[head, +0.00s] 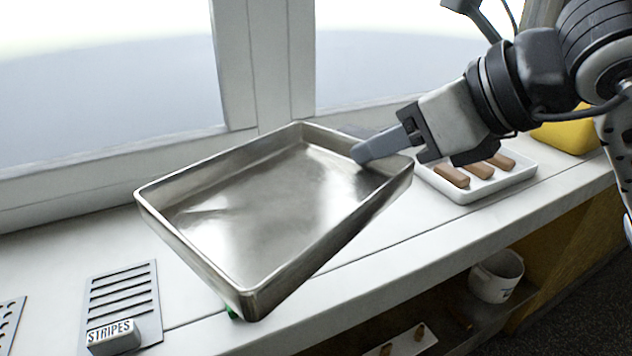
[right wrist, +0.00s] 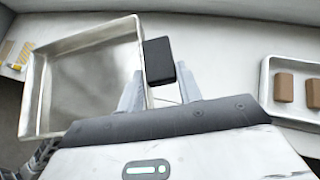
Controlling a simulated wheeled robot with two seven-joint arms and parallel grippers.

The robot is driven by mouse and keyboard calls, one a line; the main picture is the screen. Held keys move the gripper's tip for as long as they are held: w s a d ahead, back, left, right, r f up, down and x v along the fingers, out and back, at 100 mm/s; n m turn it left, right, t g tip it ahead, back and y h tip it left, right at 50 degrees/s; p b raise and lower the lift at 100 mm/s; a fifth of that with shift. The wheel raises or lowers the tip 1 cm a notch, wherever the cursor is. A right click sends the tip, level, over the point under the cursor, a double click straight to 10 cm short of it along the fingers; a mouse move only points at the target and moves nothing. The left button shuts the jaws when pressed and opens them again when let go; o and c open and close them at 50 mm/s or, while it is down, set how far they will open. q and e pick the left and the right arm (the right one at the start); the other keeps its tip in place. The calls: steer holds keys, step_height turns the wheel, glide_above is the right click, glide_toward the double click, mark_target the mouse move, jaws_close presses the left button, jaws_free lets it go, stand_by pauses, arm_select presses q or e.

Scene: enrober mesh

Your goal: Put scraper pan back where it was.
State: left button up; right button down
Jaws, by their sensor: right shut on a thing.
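The scraper pan, a shallow rectangular metal tray (head: 225,275), is empty and fills the middle of the head view. It looks tilted and raised above the white counter, its near corner reaching the counter's front edge. My right gripper (head: 366,153) is shut on the pan's right rim, with one grey finger showing inside the pan. In the right wrist view the pan (right wrist: 85,38) lies left, with its wall by the left finger of my right gripper (right wrist: 160,92). The pan hides part of the counter below. My left gripper is not in view.
A white tray (head: 462,197) with brown bars stands right of the pan. A slotted grey plate (head: 140,287) and a STRIPES block (head: 113,337) lie left. A black block (right wrist: 159,60) is beyond the fingers. A window frame (head: 235,65) rises behind; a mug (head: 496,277) sits below.

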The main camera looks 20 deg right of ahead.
steer(key=w+d+p, duration=0.1)
steer(key=p, duration=0.1)
steer(key=shift+f+p, duration=0.2)
steer(key=shift+p, duration=0.2)
steer(key=w+d+f, duration=0.1)
steer(key=w+f, duration=0.1)
steer(key=w, duration=0.1)
steer(key=w+d+f+b, duration=0.1)
steer(key=w+d+f, duration=0.1)
steer(key=w+f, duration=0.1)
steer(key=w+d+f, duration=0.2)
steer(key=w+f, duration=0.1)
steer(key=w, duration=0.1)
steer(key=shift+f, duration=0.2)
steer(key=f, duration=0.2)
steer(key=f+b, duration=0.1)
steer(key=f, duration=0.1)
steer(key=shift+w+d, duration=0.15)
steer(key=shift+w, duration=0.25)
arm_select(q)
steer(key=shift+s+a+r, duration=0.15)
steer(key=shift+s+r, duration=0.15)
steer(key=shift+r, duration=0.35)
steer(key=shift+s+a+r, duration=0.1)
steer(key=shift+s+r, duration=0.15)
steer(key=shift+r, duration=0.35)
steer(key=shift+f, duration=0.25)
arm_select(e)
steer(key=shift+f, duration=0.1)
